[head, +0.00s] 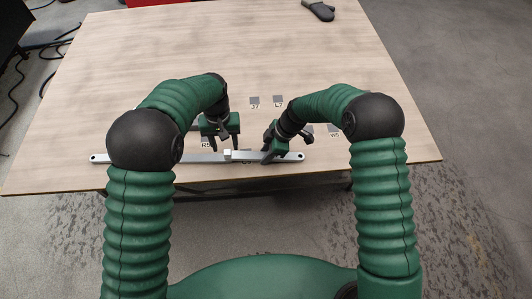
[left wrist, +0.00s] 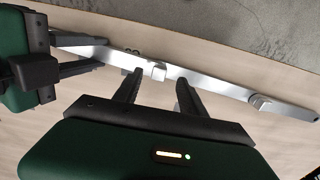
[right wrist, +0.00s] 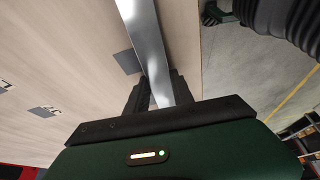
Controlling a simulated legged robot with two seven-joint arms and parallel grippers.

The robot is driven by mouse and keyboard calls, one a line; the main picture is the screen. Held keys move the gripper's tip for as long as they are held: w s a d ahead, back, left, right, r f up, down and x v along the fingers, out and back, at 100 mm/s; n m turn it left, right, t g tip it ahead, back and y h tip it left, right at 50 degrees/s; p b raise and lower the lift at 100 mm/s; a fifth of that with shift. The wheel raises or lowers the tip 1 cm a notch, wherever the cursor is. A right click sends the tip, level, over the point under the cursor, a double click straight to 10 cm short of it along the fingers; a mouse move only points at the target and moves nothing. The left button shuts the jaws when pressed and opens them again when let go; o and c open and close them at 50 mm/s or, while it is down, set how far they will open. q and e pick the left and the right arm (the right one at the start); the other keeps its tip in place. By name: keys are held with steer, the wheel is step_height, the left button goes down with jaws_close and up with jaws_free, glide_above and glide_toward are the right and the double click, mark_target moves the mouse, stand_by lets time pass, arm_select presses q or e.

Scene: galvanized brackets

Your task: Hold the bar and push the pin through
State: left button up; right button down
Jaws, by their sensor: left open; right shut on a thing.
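A long flat silver bar (head: 195,158) lies left to right near the table's front edge, with a hole at each end. My right gripper (head: 269,155) is shut on it near its right end. The bar runs between the right fingers in the right wrist view (right wrist: 143,35). A small light block (head: 228,155) sits at the bar's middle. My left gripper (head: 225,147) is open and empty, just above and behind that block. In the left wrist view the block (left wrist: 158,72) shows between the fingertips, apart from both. I cannot make out a separate pin.
The wooden table (head: 120,70) is mostly clear behind the arms. Small grey squares with labels, such as J7 (head: 254,100), lie behind the grippers. A dark glove-like thing (head: 320,11) lies at the far edge. The table's front edge is close to the bar.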

arm_select(q)
steer(key=shift+r, duration=0.9)
arm_select(e)
steer(key=c, duration=1)
jaws_free()
arm_select(q)
steer(key=shift+r+p, duration=0.65)
arm_select(e)
steer(key=w+v, duration=0.1)
steer(key=v, duration=1.6)
arm_select(q)
steer(key=s+a+r+t+p, duration=0.1)
steer(key=s+a+r+p, duration=0.2)
steer(key=s, duration=0.7)
steer(key=s+a+r+t+p, duration=0.1)
steer(key=s+a+r+p, duration=0.2)
steer(key=s+a+r, duration=0.3)
steer(key=shift+s+a+t, duration=0.3)
steer(key=shift+s+a, duration=0.9)
steer(key=shift+s, duration=1.05)
arm_select(e)
steer(key=shift+s+d+r+m+t+h, duration=0.55)
steer(key=shift+s+d+m, duration=0.9)
steer(key=shift+s+m, duration=1.7)
steer(key=shift+s+d+r+m+t+h, duration=0.2)
steer(key=shift+s+d+r+m+h, duration=0.95)
steer(key=shift+s+m, duration=2)
steer(key=shift+s+d+r+m+t+h, duration=0.5)
steer(key=shift+s+d+m, duration=1.45)
steer(key=shift+s, duration=2.1)
